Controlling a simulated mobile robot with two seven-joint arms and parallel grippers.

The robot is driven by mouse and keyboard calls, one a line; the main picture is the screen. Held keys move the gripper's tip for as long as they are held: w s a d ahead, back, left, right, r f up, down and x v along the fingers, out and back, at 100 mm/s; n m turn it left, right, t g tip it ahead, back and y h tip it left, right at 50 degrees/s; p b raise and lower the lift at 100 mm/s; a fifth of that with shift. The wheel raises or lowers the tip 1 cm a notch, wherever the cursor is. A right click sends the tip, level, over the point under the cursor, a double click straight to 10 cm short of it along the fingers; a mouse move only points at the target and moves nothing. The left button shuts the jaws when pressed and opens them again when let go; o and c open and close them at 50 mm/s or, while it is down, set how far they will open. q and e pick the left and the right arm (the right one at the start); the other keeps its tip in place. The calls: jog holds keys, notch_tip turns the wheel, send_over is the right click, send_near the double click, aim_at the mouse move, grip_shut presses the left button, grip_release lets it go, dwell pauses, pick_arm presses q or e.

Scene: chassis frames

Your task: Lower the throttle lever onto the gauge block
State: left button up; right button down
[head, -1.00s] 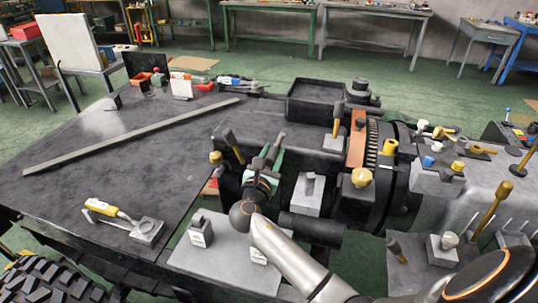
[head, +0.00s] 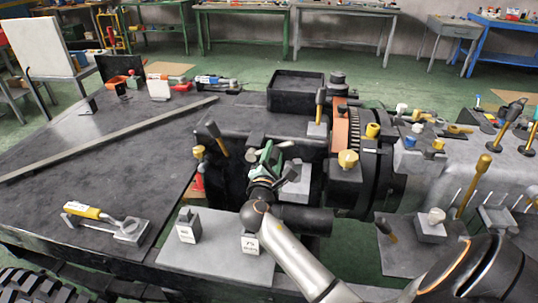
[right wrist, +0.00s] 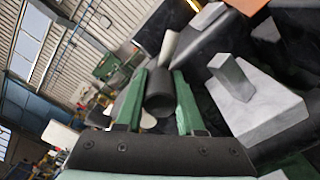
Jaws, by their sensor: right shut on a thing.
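My right gripper (head: 267,160), with green fingers, is at the front of the dark machine housing. In the right wrist view, the gripper (right wrist: 161,88) is shut on a dark cylindrical grip (right wrist: 160,92), with a paler shaft beyond it; this looks like the throttle lever. The lever's lower end is hidden. A pale grey block with a raised piece (head: 296,186) is just right of the gripper; it also shows in the right wrist view (right wrist: 268,112). I cannot tell for sure if it is the gauge block. My left gripper is out of view.
Two small labelled blocks (head: 188,231) (head: 250,243) stand on a grey plate (head: 215,258) in front. A dark-handled lever (head: 216,138) rises left of the gripper, another (head: 320,97) behind it.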

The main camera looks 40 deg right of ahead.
jog(key=shift+s+d+f+m+b, duration=0.15)
jog(key=shift+f+m+b, duration=0.3)
jog(key=shift+m, duration=0.15)
jog(key=shift+f+m, duration=0.15)
jog(key=shift+m, duration=0.15)
jog(key=shift+f+b, duration=0.1)
jog(key=shift+b, duration=0.3)
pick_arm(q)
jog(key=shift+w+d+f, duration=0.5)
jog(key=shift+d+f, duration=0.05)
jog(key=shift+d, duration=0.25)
pick_arm(e)
jog(key=shift+s+d+m, duration=0.1)
jog(key=shift+m, duration=0.3)
jog(key=c, duration=0.5)
grip_release()
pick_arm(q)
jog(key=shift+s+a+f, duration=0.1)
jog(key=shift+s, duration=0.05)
pick_arm(e)
jog(key=shift+f, duration=0.1)
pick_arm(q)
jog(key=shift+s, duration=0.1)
